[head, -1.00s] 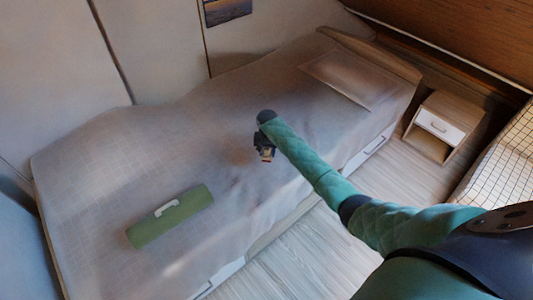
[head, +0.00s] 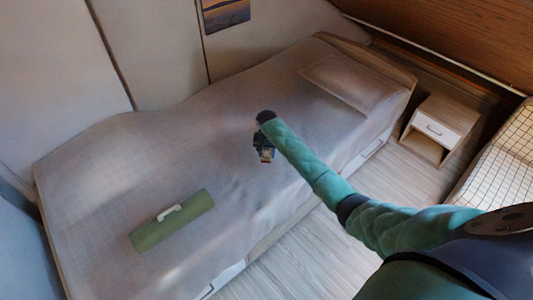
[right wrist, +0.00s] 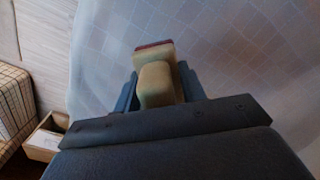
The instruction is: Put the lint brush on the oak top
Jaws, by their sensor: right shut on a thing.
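My right gripper (head: 265,153) hangs over the middle of the bed, its arm reaching in from the lower right. It is shut on the lint brush, which shows in the right wrist view (right wrist: 155,82) as a pale tan wooden piece with a dark red edge, between the two fingers. In the head view only a small tan and red bit of the brush shows below the fingers. The oak top (head: 448,109) is on the small nightstand with a white drawer, right of the bed; it looks bare. My left gripper is out of view.
The bed (head: 110,180) has a grey cover and a pillow (head: 345,85). A green roll with a white handle (head: 172,221) lies on its near left part. A checked-covered piece (head: 505,160) stands right of the nightstand. Wooden floor (head: 300,255) lies clear beside the bed.

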